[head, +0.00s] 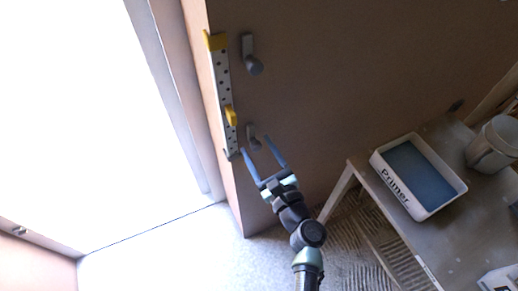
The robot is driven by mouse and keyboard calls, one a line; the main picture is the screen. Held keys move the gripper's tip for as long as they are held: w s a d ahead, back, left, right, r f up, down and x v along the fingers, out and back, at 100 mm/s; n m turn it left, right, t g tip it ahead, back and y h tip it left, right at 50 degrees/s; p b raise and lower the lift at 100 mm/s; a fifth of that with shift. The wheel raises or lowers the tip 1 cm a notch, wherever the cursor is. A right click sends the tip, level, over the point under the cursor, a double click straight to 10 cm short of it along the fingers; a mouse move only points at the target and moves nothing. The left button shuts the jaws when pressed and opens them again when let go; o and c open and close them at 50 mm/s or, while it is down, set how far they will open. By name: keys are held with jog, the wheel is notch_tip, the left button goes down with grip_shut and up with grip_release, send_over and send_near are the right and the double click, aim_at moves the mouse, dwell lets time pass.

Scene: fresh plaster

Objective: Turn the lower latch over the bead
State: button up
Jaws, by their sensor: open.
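A white perforated bead (223,83) stands along the wall's left corner edge, with a yellow piece at its top and another lower down. The grey lower latch (251,134) is on the brown wall just right of the bead's lower part. It appears to point downward beside the bead, not across it. My gripper (255,145) is open, with its two blue-grey fingers reaching up to either side of the lower latch's lower end. I cannot tell whether they touch it. The grey upper latch (254,65) hangs right of the bead, clear of it.
A bright opening lies left of the corner. At the right, a bench (452,224) holds a white tray labelled Primer (456,194) and a grey bucket (489,148). The wall between the latches and the bench is bare.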

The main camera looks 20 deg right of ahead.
grip_shut()
jog(key=shift+n, duration=0.3)
jog(key=n+b, duration=0.2)
jog(key=shift+f+n+b, duration=0.2)
jog(key=shift+n+b, duration=0.1)
jog(key=shift+b, duration=0.1)
jog(key=n+b, duration=0.4)
jog(key=n, duration=0.1)
jog(key=n+b, duration=0.4)
jog(key=n, duration=0.1)
jog(key=shift+n+b, duration=0.3)
jog(key=shift+n, duration=0.1)
jog(key=shift+r+n+b, duration=0.2)
jog(key=shift+n+b, duration=1.25)
jog(key=shift+n, duration=0.45)
grip_release()
